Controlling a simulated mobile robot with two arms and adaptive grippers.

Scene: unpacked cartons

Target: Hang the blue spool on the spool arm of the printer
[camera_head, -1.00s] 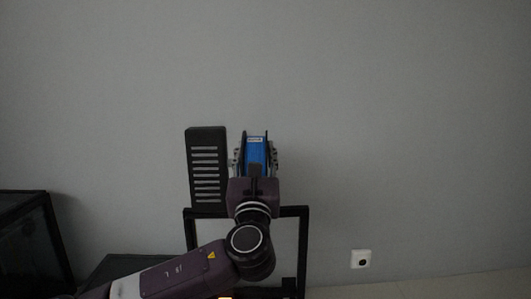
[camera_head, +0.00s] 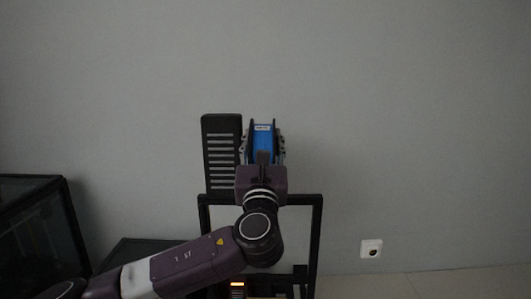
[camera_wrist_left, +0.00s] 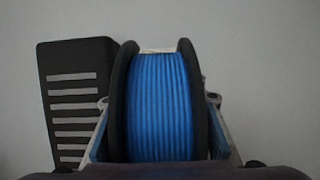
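The blue spool (camera_head: 263,140) has black flanges and a pale label on top. It also fills the middle of the left wrist view (camera_wrist_left: 160,105). My left gripper (camera_head: 263,150) is shut on it, with a finger against each flange. The printer (camera_head: 317,235) is a black open frame behind and below my arm. A tall black slotted part (camera_head: 222,155) rises at its upper left and shows left of the spool in the wrist view (camera_wrist_left: 75,100). I cannot make out the spool arm, or whether the spool touches it. My right gripper is not in view.
A dark glass-sided box (camera_head: 35,235) stands at the left, with a lower dark box (camera_head: 150,255) beside it. A white wall socket (camera_head: 371,248) is at the right. The grey wall is behind; the space right of the printer looks clear.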

